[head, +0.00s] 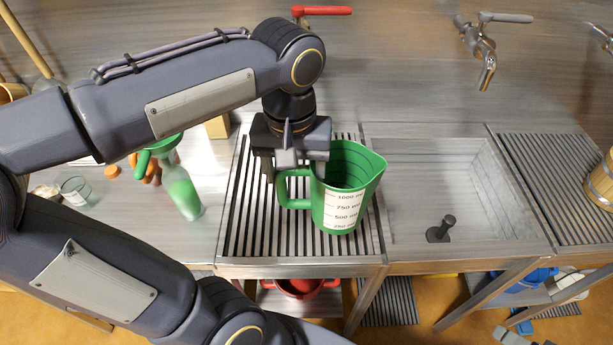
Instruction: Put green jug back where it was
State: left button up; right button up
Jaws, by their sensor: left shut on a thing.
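The green jug (345,190), with white volume markings, is upright over the left ribbed drainboard (240,235), left of the sink basin. Its open mouth and spout face up and right, and its handle is on the left. My left gripper (298,170) comes down from above and is shut on the jug at its upper left, near the rim and handle top. The fingertips are partly hidden, and I cannot tell whether the jug's base touches the drainboard. My right gripper is not visible.
The sink basin (440,190) holds a dark upright plug (442,229). A tap (483,60) hangs above it. A wooden bucket (602,180) is on the right drainboard (550,190).

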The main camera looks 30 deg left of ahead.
pick_arm(q)
jog(key=w+a+f+p, duration=0.1)
jog(key=w+a+f, duration=0.6)
jog(key=a+f, duration=0.3)
notch_tip(320, 180, down, 2)
jog(key=shift+w+f, duration=0.25)
jog(key=shift+w, duration=0.1)
jog(key=shift+a, duration=0.1)
jog(key=shift+f, duration=0.15)
jog(key=o, duration=1.4)
